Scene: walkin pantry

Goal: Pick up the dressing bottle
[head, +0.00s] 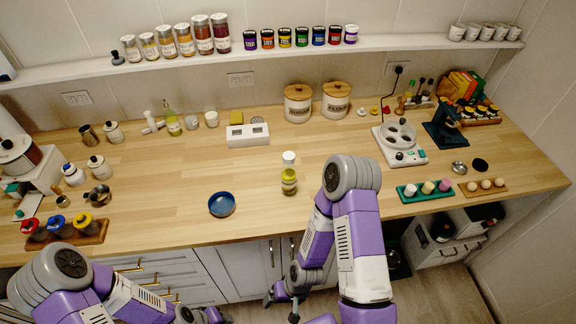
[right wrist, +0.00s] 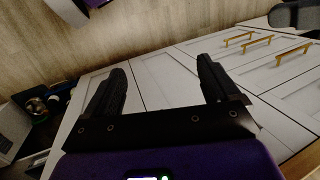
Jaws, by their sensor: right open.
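A clear bottle with a white cap and yellow-green contents (head: 289,182), which looks like the dressing bottle, stands upright on the wooden counter, right of the blue bowl. My right gripper (head: 281,308) is low in front of the cabinets, below the counter edge and apart from the bottle. The right wrist view shows its two black fingers (right wrist: 162,68) spread with nothing between them, facing cabinet fronts and floor; the bottle is not in that view. My left gripper (head: 208,316) shows only partly at the bottom edge; its jaw opening cannot be made out.
A blue bowl (head: 222,205) is left of the bottle. A slim green-yellow bottle (head: 172,124) stands farther back left. Counter around the bottle is mostly clear.

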